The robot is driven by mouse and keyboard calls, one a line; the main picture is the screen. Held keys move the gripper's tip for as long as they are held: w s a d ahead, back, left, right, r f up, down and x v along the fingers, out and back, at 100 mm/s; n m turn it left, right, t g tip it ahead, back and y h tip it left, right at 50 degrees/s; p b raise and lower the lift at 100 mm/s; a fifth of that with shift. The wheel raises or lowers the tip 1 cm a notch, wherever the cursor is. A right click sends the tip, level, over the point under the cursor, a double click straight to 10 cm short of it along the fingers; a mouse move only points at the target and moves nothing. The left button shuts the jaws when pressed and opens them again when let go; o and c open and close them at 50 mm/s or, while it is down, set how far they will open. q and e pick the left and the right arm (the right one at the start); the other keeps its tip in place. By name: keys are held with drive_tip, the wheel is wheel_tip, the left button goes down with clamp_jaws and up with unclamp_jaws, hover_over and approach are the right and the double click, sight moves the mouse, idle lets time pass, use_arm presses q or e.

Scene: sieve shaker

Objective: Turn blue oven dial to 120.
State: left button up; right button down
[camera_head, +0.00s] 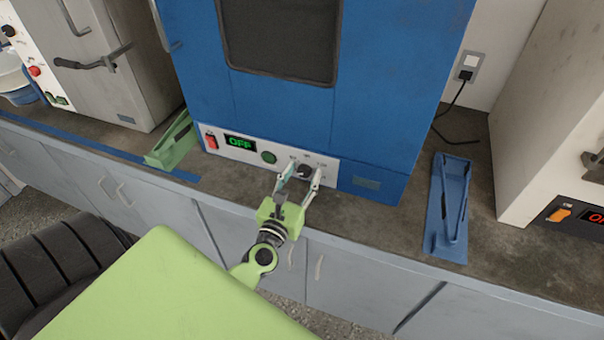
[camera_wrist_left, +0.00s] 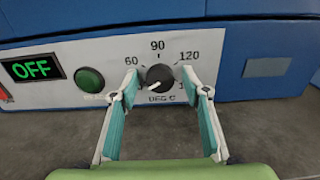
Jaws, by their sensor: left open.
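The blue oven (camera_head: 275,110) stands on the counter, with a pale control panel along its lower front. Its black dial (camera_head: 305,171) also shows in the left wrist view (camera_wrist_left: 159,77). The scale reads 60, 90 and 120 DEG C, with other marks partly hidden behind the fingers. The dial's white pointer line points to the lower left, below the 60 mark. My left gripper (camera_head: 301,180) is open, its fingers on either side of the dial; in the wrist view (camera_wrist_left: 160,86) gaps show between fingers and dial. My right gripper is not in view.
The panel also has a red switch (camera_head: 211,142), a green display (camera_head: 240,142) reading OFF and a green button (camera_head: 269,157). A green holder (camera_head: 172,142) lies left of the oven and a blue holder (camera_head: 447,208) right of it. Grey-white machines stand at both sides.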

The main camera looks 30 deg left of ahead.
use_arm(q)
drive_tip(key=c, duration=1.1)
